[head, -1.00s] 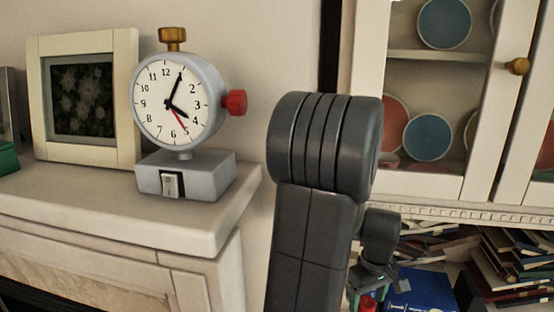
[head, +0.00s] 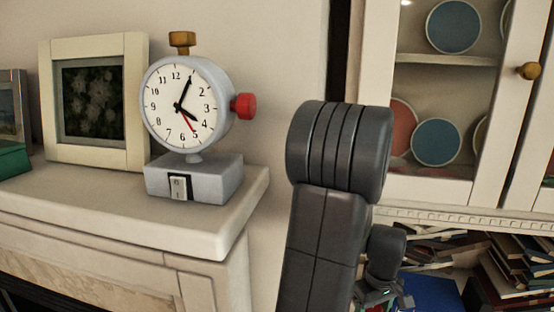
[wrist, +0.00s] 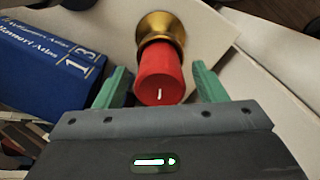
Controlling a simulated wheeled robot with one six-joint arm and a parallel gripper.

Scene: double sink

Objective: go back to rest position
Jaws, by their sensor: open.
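My gripper (wrist: 162,84) shows in the wrist view with its two green fingers apart. A red cylindrical knob (wrist: 160,72) with a white mark on its end lies between the fingers, with visible gaps on both sides. The knob sits on a round gold base (wrist: 163,28) against a pale surface. In the head view, my dark arm rises right of the middle, and part of the gripper end shows low at the bottom edge. The fingers there are too small and cut off to read.
A blue atlas (wrist: 45,65) is left of the gripper in the wrist view. In the head view, a clock (head: 188,104) and a framed picture (head: 94,100) stand on a mantel (head: 215,225) at left. A cabinet with plates (head: 436,140) and piled books (head: 510,275) are at right.

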